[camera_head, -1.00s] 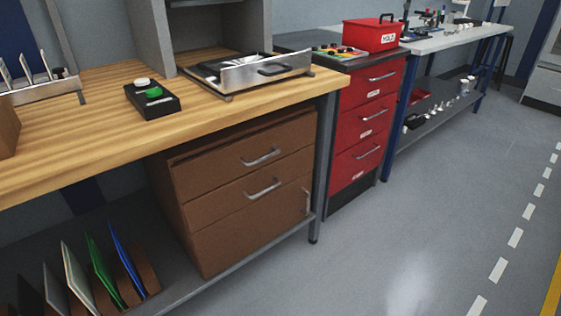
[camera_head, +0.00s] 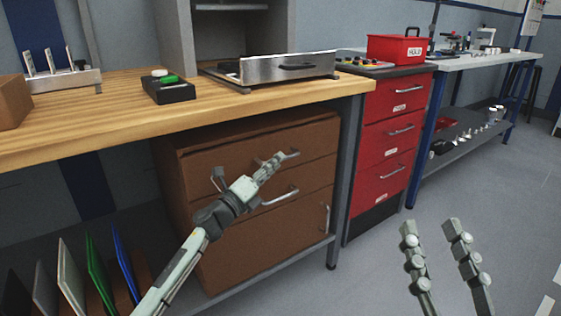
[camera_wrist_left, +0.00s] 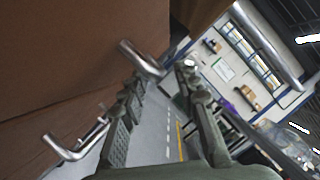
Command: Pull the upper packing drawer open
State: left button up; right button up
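The brown drawer cabinet (camera_head: 190,225) stands under the wooden bench. Its upper drawer (camera_head: 220,155) looks shut, with a metal bar handle (camera_head: 291,153). A second bar handle (camera_head: 282,197) is on the drawer below. My left gripper (camera_head: 276,162) is in front of the upper drawer, its fingertips close to the upper handle. In the left wrist view my left gripper (camera_wrist_left: 160,78) has its fingers apart, and the upper handle (camera_wrist_left: 140,58) reaches toward the gap between the tips; contact is not clear. My right gripper (camera_head: 430,235) is open and empty, low over the floor at right.
The wooden bench top (camera_head: 110,115) overhangs the cabinet, with a bench leg (camera_head: 349,165) at right. A red drawer cabinet (camera_head: 390,130) stands beyond it. Upright coloured panels (camera_head: 92,258) stand on the lower shelf at left. The floor in front is clear.

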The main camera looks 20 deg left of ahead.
pick_arm(q)
jog(key=shift+x, duration=1.6)
jog(key=shift+c, duration=0.5)
grip_shut()
